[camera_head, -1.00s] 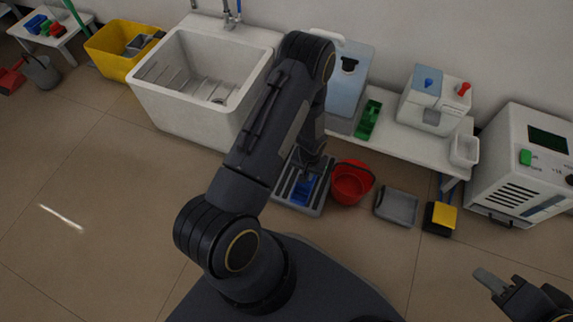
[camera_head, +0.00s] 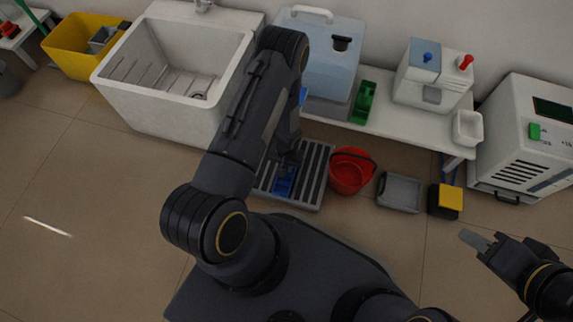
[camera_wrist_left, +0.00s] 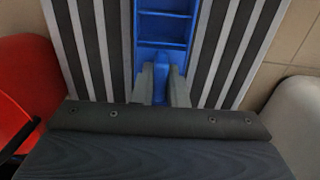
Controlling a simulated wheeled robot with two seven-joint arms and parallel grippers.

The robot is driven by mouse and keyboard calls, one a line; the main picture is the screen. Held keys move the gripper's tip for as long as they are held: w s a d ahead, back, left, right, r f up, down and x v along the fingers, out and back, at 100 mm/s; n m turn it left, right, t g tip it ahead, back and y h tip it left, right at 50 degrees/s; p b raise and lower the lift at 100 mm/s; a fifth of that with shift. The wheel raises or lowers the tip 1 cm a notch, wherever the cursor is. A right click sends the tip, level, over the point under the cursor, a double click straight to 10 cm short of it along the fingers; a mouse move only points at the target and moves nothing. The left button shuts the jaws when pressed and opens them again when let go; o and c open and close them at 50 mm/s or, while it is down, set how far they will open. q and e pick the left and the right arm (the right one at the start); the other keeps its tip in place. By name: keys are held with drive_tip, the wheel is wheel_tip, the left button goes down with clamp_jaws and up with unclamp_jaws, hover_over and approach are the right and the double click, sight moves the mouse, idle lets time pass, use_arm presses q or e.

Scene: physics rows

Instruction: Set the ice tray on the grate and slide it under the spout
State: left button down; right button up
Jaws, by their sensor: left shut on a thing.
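The blue ice tray (camera_head: 284,187) is over the striped grate (camera_head: 318,172) on the floor, left of its middle in the head view. In the left wrist view the tray (camera_wrist_left: 165,30) is in line with the slats of the grate (camera_wrist_left: 90,40). Whether it rests on them is hard to tell. My left gripper (camera_head: 290,164) is shut on the tray's near end tab; its fingers (camera_wrist_left: 161,84) show on both sides of the tab. My right gripper (camera_head: 482,242) is at the lower right, away from everything; its jaw opening is unclear. I cannot make out the spout.
A red bucket (camera_head: 349,172) stands close right of the grate, then a grey dustpan-like tray (camera_head: 400,192) and a yellow-black box (camera_head: 446,201). The sink (camera_head: 180,110) is left.

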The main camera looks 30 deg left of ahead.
use_arm(q)
drive_tip(key=shift+f, duration=0.15)
drive_tip(key=c, duration=1.5)
unclamp_jaws()
drive_tip(key=shift+o, duration=0.2)
